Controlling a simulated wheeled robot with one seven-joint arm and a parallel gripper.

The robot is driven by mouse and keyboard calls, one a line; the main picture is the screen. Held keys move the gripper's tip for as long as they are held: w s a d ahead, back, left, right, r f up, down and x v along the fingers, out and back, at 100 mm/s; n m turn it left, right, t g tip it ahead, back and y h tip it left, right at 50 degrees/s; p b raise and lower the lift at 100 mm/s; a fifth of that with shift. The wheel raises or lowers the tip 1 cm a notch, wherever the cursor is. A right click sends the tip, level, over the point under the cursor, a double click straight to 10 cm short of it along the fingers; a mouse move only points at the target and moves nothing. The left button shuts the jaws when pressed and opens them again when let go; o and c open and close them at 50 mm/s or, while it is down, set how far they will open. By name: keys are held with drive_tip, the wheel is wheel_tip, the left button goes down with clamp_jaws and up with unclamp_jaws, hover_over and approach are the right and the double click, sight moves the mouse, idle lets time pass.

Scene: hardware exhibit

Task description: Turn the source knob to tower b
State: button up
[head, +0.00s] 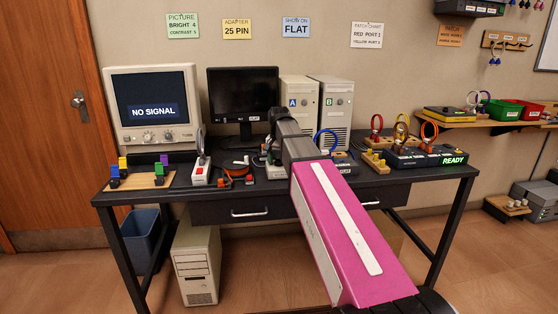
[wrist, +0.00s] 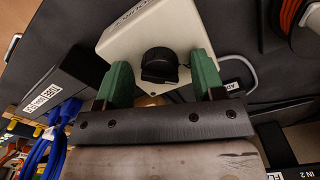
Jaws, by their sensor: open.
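A cream box with a round black knob (wrist: 160,65) shows in the wrist view, its casing (wrist: 122,40) spreading behind the knob. My gripper (wrist: 160,59) has two green fingers, one on each side of the knob. The fingers are apart; I cannot tell whether either touches the knob. The knob's pointer and position labels are not readable. In the head view my arm hides much of the box's spot on the desk. Tower A (head: 297,103), with a blue label, and tower B (head: 335,101), with a green label, stand at the back of the desk.
A CRT (head: 153,80) reading NO SIGNAL and a dark flat monitor (head: 243,92) stand at the back left. Blue cables (wrist: 38,150) and a dark labelled block (wrist: 62,90) lie close left in the wrist view. An orange cable reel (wrist: 290,20) is upper right.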

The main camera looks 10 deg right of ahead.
drive_tip(key=c, duration=0.9)
drive_tip(key=m, duration=0.4)
drive_tip(key=shift+m, duration=0.3)
drive_tip(key=m, duration=0.4)
drive_tip(key=shift+m, duration=0.3)
drive_tip(key=m, duration=0.4)
drive_tip(key=shift+m, duration=2.3)
